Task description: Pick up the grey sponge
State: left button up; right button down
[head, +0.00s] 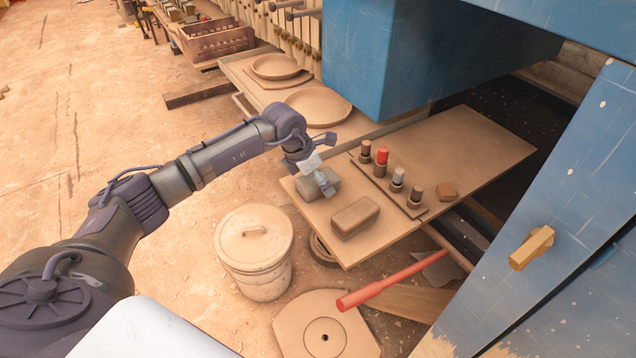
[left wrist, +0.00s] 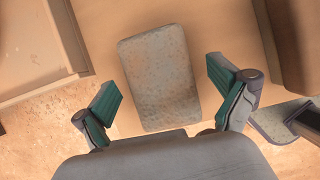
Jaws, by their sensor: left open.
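The grey sponge (head: 309,187) lies on the near left corner of a wooden board (head: 462,140), partly hidden by my left gripper. In the left wrist view the grey sponge (left wrist: 158,78) is a rounded block ahead of the palm. My left gripper (head: 322,184) is over the sponge. In the left wrist view its two green-padded fingers (left wrist: 168,96) are spread wide, one on each side of the sponge, with gaps between pads and sponge. The sponge is not gripped. My right gripper is not in view.
A brown block (head: 355,217) lies right of the sponge. Several small bottles (head: 382,157), one red-topped, stand in a rack behind it. A lidded bucket (head: 254,250) stands on the floor at the left. A blue machine body (head: 395,60) overhangs the back; a red bar (head: 385,284) is in front.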

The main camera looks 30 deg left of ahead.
pick_arm(q)
jog(key=shift+f, duration=0.2)
dwell(0.5)
jog(key=c, duration=1.1)
jog(key=shift+r, duration=0.1)
notch_tip(320, 180, up, 4)
jog(key=p, duration=0.3)
jog(key=shift+r, duration=0.25)
jog(key=w+d+r+p, duration=0.2)
jog(key=d+r, duration=0.4)
jog(key=d, duration=0.5)
jog(key=shift+w+d+r+p, duration=0.2)
jog(key=shift+w+r+p, duration=0.2)
jog(key=shift+p, duration=0.2)
